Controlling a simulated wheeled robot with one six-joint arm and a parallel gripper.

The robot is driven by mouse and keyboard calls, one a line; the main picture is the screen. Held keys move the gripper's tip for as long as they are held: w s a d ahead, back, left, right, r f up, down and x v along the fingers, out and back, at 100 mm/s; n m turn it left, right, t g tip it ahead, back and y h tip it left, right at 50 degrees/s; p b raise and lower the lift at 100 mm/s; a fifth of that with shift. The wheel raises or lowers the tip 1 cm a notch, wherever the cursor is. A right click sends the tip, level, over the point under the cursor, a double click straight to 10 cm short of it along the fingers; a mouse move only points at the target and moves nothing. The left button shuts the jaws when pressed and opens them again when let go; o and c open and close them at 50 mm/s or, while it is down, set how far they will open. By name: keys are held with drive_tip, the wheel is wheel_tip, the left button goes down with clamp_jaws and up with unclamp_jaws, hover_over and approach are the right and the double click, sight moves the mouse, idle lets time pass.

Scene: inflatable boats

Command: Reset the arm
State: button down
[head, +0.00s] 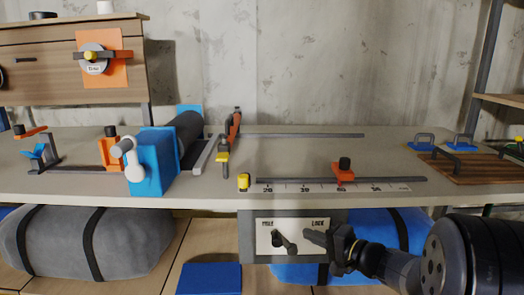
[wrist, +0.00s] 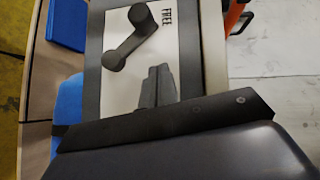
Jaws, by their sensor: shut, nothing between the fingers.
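My gripper (head: 310,236) is in front of the bench's front edge, at the right part of a white panel marked FREE and LOCK (head: 262,234). Its fingers are shut with nothing between them. A dark lever (head: 285,243) sits on the panel, left of my fingertips and apart from them in the head view. The wrist view shows the lever (wrist: 128,32) beside the word FREE, with my gripper (wrist: 158,82) over the panel. My arm comes in from the lower right in the head view. I cannot tell how far the fingertips are from the panel.
The workbench (head: 400,195) holds a blue block with a dark roller (head: 150,162), a scale with an orange slider (head: 343,172) and a yellow piece (head: 244,182). A grey rolled bag (head: 60,245) lies below left. A wooden board (head: 465,168) is at right.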

drive_tip(key=d+f+m+t+y, duration=0.3)
drive_tip(key=d+f+m+t, duration=0.1)
drive_tip(key=m, duration=0.2)
drive_tip(key=shift+f, duration=0.3)
idle(0.5)
